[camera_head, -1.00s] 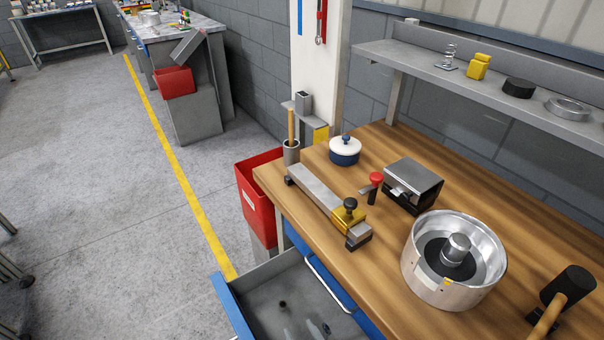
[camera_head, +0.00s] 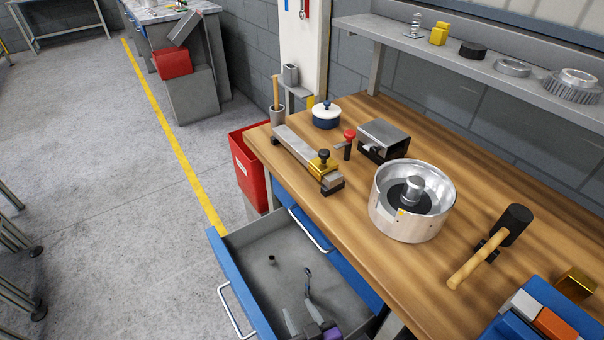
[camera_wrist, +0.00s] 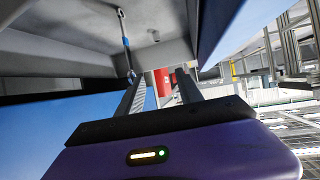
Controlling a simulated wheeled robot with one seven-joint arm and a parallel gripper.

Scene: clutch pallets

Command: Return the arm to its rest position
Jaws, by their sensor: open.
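My gripper (camera_head: 302,313) is at the bottom of the head view, over or inside the near part of the open drawer (camera_head: 240,285). In the wrist view my gripper (camera_wrist: 161,82) shows two dark fingers spread apart with nothing between them. Behind the gap, farther off, is something red. A small spanner-like tool with a blue part (camera_head: 308,284) lies in the drawer, beyond the fingertips; it also shows in the wrist view (camera_wrist: 126,48). I cannot tell its exact distance from the fingers. Most of my arm is out of view.
The wooden workbench (camera_head: 350,215) stands above the drawer, carrying a metal drum (camera_head: 411,205), a mallet (camera_head: 490,245) and a clamp fixture (camera_head: 300,150). A small dark piece (camera_head: 271,260) lies in the drawer. A red bin (camera_head: 250,170) stands beside the bench.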

